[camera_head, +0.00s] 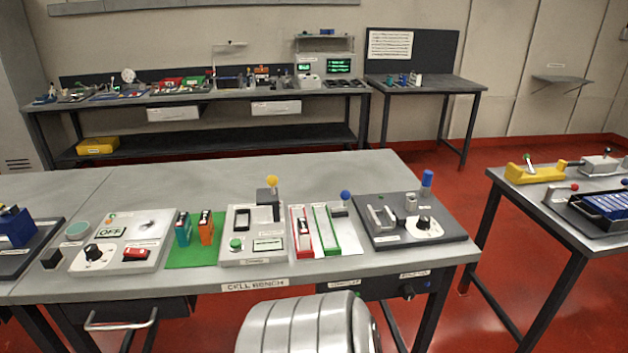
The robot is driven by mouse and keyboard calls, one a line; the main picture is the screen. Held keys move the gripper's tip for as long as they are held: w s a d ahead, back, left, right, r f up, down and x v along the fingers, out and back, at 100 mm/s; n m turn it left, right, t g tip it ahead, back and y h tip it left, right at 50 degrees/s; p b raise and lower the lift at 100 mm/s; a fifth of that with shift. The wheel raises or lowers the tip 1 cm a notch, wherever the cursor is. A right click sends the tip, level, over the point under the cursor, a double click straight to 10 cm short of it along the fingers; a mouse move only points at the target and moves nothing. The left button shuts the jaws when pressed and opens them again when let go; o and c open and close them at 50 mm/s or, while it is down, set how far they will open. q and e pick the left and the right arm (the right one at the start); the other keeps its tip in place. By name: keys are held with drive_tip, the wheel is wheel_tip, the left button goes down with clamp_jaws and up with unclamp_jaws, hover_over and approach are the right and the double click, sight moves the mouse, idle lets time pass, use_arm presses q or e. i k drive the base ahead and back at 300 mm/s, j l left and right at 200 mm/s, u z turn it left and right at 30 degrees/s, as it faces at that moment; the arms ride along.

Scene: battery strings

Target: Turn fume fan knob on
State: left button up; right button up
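Three dark knobs show, and their labels are too small to read surely. One black knob (408,291) is on the dark box (375,288) under the front edge of the cell bench, at its right end. Another black knob (93,251) sits on a white dial of the left panel, beside a small screen (110,232) reading OFF. A third knob (424,222) sits on a white dial of the dark right panel (450,231). I cannot tell for sure which is the fume fan knob. Neither of my grippers is in view.
The cell bench (330,170) stands in front, with its rear surface clear. A drawer handle (120,323) juts out at its left front. A side table (572,230) stands at right, with red floor (440,185) between. A long equipment bench (200,96) lines the back wall.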

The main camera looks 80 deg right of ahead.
sight(406, 289)
drive_tip(key=z, duration=3.2)
